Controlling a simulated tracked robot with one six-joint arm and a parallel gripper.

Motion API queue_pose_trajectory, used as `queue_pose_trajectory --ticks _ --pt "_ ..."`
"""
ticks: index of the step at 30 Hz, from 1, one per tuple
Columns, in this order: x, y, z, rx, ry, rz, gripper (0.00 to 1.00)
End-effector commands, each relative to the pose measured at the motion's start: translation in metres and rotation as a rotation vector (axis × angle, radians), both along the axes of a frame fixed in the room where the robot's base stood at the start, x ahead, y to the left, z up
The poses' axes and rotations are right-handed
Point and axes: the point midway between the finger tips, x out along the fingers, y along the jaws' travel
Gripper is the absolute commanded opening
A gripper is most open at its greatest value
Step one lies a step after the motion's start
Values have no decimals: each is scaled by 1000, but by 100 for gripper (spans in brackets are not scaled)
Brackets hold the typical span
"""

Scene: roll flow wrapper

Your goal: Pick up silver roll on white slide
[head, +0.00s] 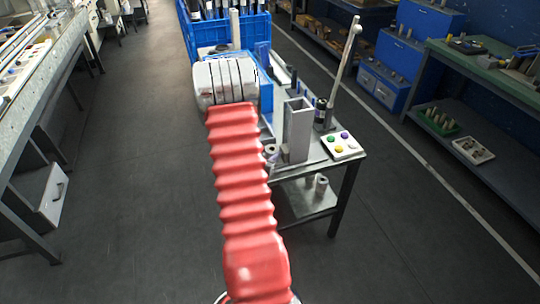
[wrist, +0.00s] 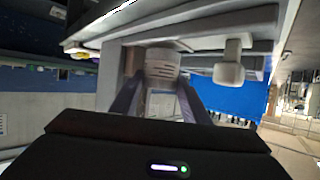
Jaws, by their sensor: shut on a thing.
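In the wrist view my gripper (wrist: 163,82) has its two dark fingers closed in on a pale grey, ribbed round piece (wrist: 162,62), which looks like the silver roll. The fingertips are against its sides; its far side is hidden. A light grey structure (wrist: 112,62) stands close around it, and I cannot tell whether the roll still touches it. In the head view the gripper and the held roll are hidden behind my arm. A grey upright channel (head: 297,130), perhaps the slide, stands on the bench, with small silver rolls (head: 270,153) at its foot.
A button panel (head: 341,145) sits at the bench's right corner beside a tall pole (head: 344,65). A blue crate (head: 250,35) stands behind. Another roll (head: 321,185) lies on the lower shelf (head: 305,200). The floor (head: 130,150) to the left is clear.

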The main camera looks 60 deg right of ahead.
Motion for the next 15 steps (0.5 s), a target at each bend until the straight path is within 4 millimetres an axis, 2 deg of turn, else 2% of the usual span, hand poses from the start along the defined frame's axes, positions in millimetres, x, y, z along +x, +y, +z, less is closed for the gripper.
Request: queue_pose_trajectory --ticks 15 --pt "0 0 70 -3 -2 1 16"
